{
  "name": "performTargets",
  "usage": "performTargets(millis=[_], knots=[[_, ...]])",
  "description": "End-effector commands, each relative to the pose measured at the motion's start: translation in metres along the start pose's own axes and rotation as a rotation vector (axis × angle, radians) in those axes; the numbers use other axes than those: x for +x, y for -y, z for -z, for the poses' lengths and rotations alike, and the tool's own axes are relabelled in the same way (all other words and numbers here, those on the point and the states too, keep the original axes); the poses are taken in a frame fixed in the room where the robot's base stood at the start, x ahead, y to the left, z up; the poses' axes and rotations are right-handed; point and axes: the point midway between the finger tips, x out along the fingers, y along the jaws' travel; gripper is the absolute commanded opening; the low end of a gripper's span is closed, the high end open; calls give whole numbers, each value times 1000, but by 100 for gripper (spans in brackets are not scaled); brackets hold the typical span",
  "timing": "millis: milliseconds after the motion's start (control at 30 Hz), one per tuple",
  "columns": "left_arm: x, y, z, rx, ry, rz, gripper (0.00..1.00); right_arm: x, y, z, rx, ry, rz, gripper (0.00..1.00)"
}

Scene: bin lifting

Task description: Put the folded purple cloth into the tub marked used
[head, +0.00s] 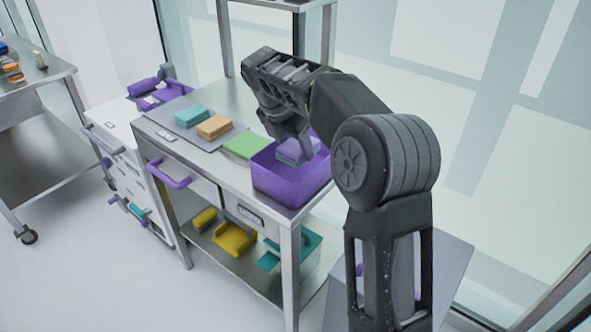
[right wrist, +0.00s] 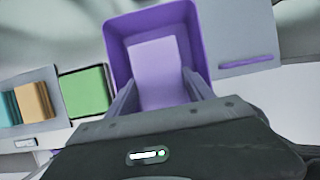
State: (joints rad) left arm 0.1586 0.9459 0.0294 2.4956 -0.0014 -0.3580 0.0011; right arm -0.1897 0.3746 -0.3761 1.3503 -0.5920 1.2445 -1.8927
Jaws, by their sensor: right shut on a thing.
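The folded purple cloth (right wrist: 157,75) is pale purple and sits between the fingers of my right gripper (right wrist: 152,92), which is shut on it. In the head view the cloth (head: 292,152) shows at the tip of my right gripper (head: 296,146), over the opening of the purple tub (head: 284,190). In the right wrist view the tub's walls (right wrist: 196,42) surround the cloth on several sides. I cannot tell whether the cloth touches the tub's floor. No marking is readable on the tub. My left gripper is not in view.
A green cloth (head: 243,145) lies left of the tub, with orange (head: 214,127) and teal (head: 192,116) cloths further left on a grey mat. The metal cart (head: 197,158) has yellow and teal items on its lower shelf. A white drawer cabinet (head: 124,160) stands to the left.

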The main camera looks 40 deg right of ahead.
Motion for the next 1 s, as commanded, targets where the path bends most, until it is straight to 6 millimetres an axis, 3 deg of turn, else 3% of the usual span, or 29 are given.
performTargets(millis=[167,500,800,1000], knots=[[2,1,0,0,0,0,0,24,0,10,0,0,1,17],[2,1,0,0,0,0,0,27,0,11,0,0,0,17],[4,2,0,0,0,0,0,59,0,25,-1,0,1,17],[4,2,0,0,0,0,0,60,0,25,1,0,0,17]])
